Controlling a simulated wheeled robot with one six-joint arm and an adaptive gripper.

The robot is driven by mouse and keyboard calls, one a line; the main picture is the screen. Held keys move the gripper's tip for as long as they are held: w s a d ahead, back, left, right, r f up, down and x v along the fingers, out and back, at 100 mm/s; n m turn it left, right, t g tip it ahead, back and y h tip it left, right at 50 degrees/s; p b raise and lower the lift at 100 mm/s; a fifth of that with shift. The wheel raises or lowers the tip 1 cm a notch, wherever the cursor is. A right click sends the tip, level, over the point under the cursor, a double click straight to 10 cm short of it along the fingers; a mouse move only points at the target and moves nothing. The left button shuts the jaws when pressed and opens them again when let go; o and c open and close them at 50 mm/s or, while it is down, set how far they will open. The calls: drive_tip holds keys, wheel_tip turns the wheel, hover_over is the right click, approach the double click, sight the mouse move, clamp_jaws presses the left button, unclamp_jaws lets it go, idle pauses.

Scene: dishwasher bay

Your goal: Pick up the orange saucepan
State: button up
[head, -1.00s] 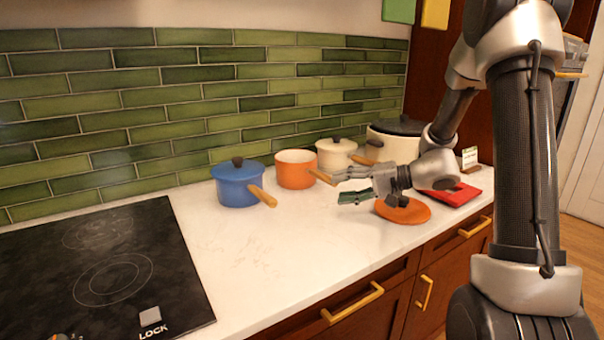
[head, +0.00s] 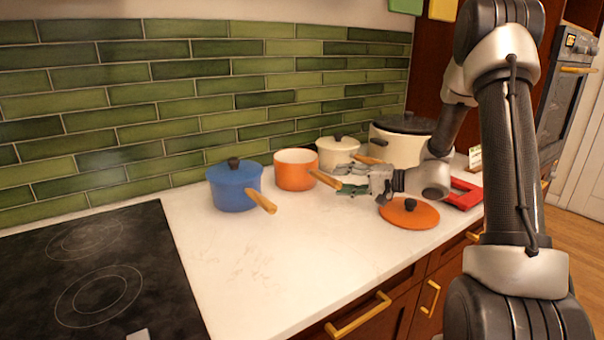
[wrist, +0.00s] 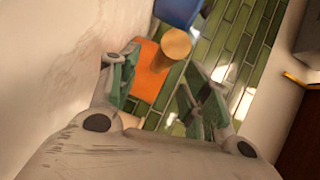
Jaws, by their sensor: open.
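The orange saucepan (head: 293,171) stands upright and lidless on the white counter, between the blue and cream pots. Its wooden handle (head: 324,179) points right and forward, toward my gripper. My gripper (head: 340,179) is open, with its fingertips close to the handle's end. In the wrist view the orange saucepan (wrist: 151,74) and the round end of its wooden handle (wrist: 176,43) show between and beyond the open fingers (wrist: 158,88). I cannot tell from these views whether the handle lies fully between the fingers. An orange lid (head: 409,214) lies on the counter below my gripper.
A blue pot (head: 233,187) with a wooden handle stands left of the saucepan. A cream pot (head: 336,153) and a larger cream pot (head: 400,143) stand behind my gripper. A red item (head: 463,194) lies at right. The counter's front (head: 270,260) is clear beside the cooktop (head: 90,270).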

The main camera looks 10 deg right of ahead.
sight(320, 176)
drive_tip(key=shift+w+a+f, duration=0.1)
drive_tip(key=shift+w+a, duration=0.1)
drive_tip(key=shift+w, duration=0.15)
drive_tip(key=x, duration=0.7)
drive_tip(key=shift+w, duration=0.3)
clamp_jaws()
drive_tip(key=shift+r, duration=0.25)
